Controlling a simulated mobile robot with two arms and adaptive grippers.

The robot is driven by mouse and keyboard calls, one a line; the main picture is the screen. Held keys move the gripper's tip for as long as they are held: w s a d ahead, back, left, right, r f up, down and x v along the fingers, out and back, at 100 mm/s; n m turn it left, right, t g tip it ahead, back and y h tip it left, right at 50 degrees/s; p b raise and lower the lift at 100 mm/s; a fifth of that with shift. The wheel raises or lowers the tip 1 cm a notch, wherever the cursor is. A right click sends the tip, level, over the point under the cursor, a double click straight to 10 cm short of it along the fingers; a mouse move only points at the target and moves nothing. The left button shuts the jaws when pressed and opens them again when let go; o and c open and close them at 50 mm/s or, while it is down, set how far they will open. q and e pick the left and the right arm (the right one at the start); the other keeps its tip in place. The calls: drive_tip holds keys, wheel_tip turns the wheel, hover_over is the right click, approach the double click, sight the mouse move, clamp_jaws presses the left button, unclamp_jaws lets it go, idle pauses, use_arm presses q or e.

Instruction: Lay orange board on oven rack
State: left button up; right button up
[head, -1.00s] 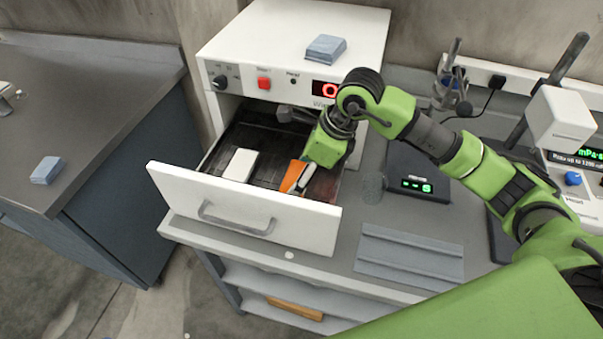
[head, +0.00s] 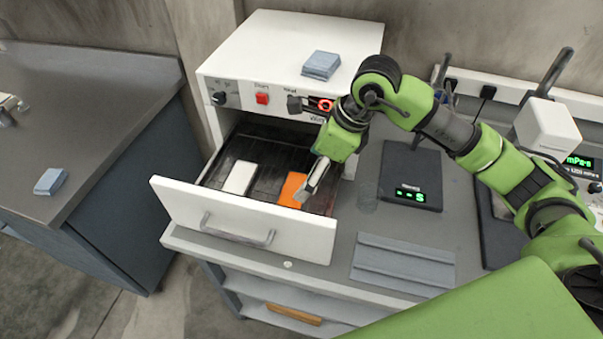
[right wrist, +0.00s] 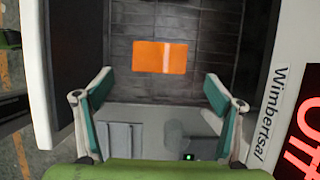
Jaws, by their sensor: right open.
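The orange board (head: 291,188) lies flat on the dark oven rack (head: 268,178) inside the pulled-out drawer of the white oven. It shows whole in the right wrist view (right wrist: 160,57), with bare rack around it. A white board (head: 240,178) lies on the rack to its left. My right gripper (head: 318,176) is above the drawer's right side, just right of the orange board. In the right wrist view its fingers (right wrist: 160,97) are spread wide with nothing between them, and the board is beyond them. My left gripper is not in view.
The drawer front (head: 245,217) with its handle stands in front of the rack. A blue-grey cloth stack (head: 321,65) is on the oven top. A scale (head: 410,178) and a ridged grey plate (head: 403,262) are on the bench to the right.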

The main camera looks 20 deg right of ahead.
drive_tip(key=p+v, duration=0.1)
drive_tip(key=v, duration=0.4)
drive_tip(key=shift+r+p, duration=0.15)
drive_tip(key=shift+p, duration=0.15)
idle(0.9)
